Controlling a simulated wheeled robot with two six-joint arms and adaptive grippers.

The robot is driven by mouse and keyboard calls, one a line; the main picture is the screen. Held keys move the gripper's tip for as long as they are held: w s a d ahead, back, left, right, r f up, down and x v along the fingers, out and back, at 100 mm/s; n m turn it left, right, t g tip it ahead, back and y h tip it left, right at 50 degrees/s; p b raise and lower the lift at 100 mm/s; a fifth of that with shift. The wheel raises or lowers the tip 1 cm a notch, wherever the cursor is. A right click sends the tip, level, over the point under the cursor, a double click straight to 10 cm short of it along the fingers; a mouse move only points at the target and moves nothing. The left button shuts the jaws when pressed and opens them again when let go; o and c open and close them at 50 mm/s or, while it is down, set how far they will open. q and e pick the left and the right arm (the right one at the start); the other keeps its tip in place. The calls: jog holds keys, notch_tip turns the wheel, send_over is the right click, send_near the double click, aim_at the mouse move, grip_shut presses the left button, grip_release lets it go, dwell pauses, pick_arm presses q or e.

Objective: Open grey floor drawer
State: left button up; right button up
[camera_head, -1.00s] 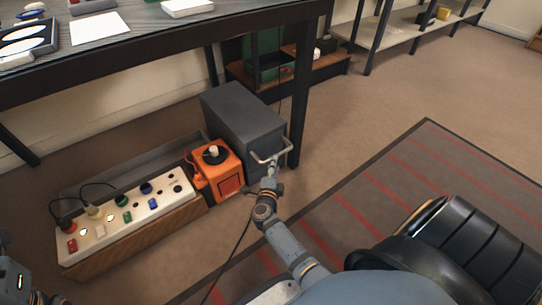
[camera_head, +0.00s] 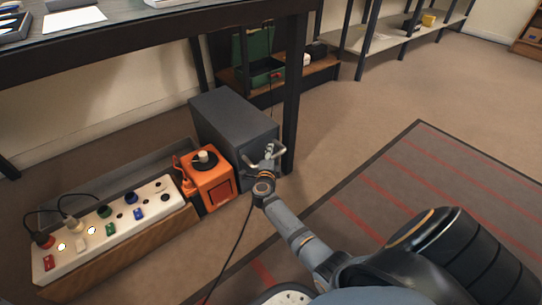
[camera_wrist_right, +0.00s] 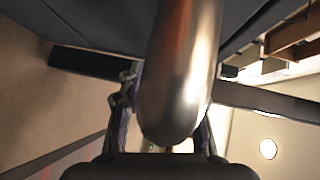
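The grey floor drawer unit (camera_head: 232,115) stands on the floor beneath the table. A pale bar handle (camera_head: 281,151) sticks out from its front. I see no clear gap between the drawer front and the body. My right gripper (camera_head: 268,158) is at the handle, coming from the front. In the right wrist view the shiny metal handle (camera_wrist_right: 180,75) fills the middle, very close, with the fingers of the right gripper (camera_wrist_right: 168,125) on either side and apparently shut on it. Their contact is partly hidden. My left gripper is not in view.
An orange box (camera_head: 212,184) with a black dial stands right beside the drawer unit. A panel (camera_head: 105,238) with coloured buttons and plugs lies to its left. A table leg (camera_head: 292,95) rises close behind the handle. Brown floor and a striped mat (camera_head: 400,190) lie in front.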

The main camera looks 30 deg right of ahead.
jog(key=shift+w+d, duration=0.1)
grip_shut()
dwell(0.5)
